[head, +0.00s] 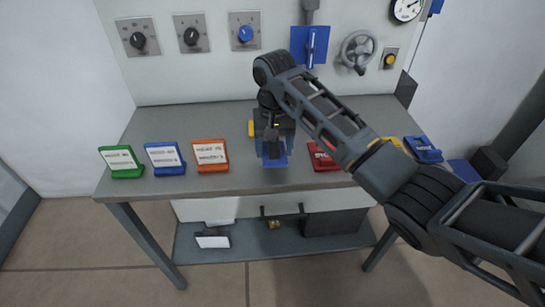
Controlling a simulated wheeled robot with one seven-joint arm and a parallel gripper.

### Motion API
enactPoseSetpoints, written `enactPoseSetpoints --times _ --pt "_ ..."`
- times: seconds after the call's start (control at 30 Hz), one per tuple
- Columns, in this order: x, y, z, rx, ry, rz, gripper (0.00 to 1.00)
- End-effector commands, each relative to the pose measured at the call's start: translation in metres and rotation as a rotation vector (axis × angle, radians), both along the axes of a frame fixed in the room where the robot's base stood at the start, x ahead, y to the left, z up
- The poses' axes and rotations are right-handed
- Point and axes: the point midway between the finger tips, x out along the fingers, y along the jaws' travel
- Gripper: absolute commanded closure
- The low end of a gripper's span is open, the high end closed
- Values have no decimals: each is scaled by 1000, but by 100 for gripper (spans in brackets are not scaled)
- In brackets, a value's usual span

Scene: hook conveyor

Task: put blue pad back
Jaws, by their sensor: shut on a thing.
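My gripper (273,148) points down over the middle of the table and is shut on a blue pad (276,162). The pad shows below the fingers, near the table's front edge. My gripper hides its upper part, and I cannot tell whether it touches the table. One more blue block (423,149) lies at the table's right end.
On the grey table (240,180), a red block (323,161) lies right of my gripper, partly behind my arm. Yellow pieces show beside my gripper (251,128) and near the right end (393,142). A back panel holds knobs, a lever and a handwheel (358,51). A shelf (250,253) is below.

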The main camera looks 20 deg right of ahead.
Motion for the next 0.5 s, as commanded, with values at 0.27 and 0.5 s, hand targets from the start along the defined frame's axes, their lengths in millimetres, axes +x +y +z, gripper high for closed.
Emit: enactPoseSetpoints --times 0.27,0.5 --pt "-1 4 -26 -1 3 -1 55" --pt "-1 5 -43 0 0 0 55"
